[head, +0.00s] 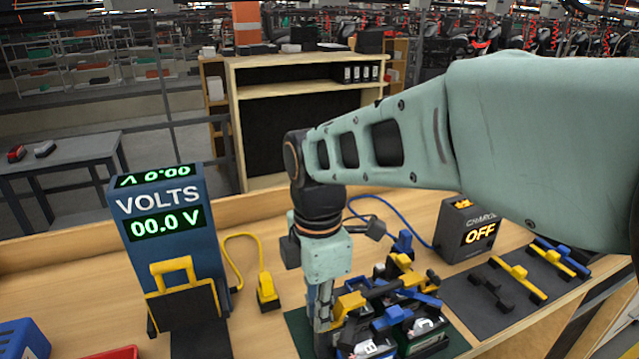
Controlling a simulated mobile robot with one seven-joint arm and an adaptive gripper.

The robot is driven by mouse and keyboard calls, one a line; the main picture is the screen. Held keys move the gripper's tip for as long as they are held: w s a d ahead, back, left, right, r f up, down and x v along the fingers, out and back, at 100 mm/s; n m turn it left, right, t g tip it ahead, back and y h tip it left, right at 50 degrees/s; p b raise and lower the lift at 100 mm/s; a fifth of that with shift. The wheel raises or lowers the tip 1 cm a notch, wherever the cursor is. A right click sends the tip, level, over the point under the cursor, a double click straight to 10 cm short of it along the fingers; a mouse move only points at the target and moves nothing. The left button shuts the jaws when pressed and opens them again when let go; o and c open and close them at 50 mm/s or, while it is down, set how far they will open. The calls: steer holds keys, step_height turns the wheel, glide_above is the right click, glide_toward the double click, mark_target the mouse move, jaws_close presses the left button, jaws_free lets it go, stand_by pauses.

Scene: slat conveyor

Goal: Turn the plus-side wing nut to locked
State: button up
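My gripper (322,318) points down at the left side of a cluster of dark battery-like units (428,342) on a green mat (300,330). Its fingers are small and partly merge with the parts behind, so I cannot tell whether they are open or touching anything. Yellow pieces (350,304) and blue pieces (392,318) sit on top of the units, close to the right of the gripper. I cannot make out which piece is the plus-side wing nut or how it is turned; my arm and gripper hide part of the cluster.
A blue voltmeter (168,200) reading 00.0 V stands left, with a yellow-handled piece (175,268) before it. A yellow plug (266,290) lies nearby on its cable. A charger box (468,228) reading OFF stands right, beside a dark mat (480,312) with black, yellow and blue tools.

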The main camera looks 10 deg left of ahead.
steer(key=shift+a+r, duration=0.1)
steer(key=shift+r, duration=0.1)
jaws_close()
steer(key=shift+m, duration=0.3)
steer(key=shift+w+m, duration=0.1)
steer(key=shift+m, duration=1.1)
steer(key=m+p, duration=0.1)
steer(key=m, duration=0.5)
steer(key=shift+w+m, duration=0.1)
steer(key=shift+m, duration=0.2)
steer(key=m, duration=0.4)
steer(key=shift+w+f, duration=0.1)
steer(key=shift+m, duration=2.2)
steer(key=shift+d, duration=0.2)
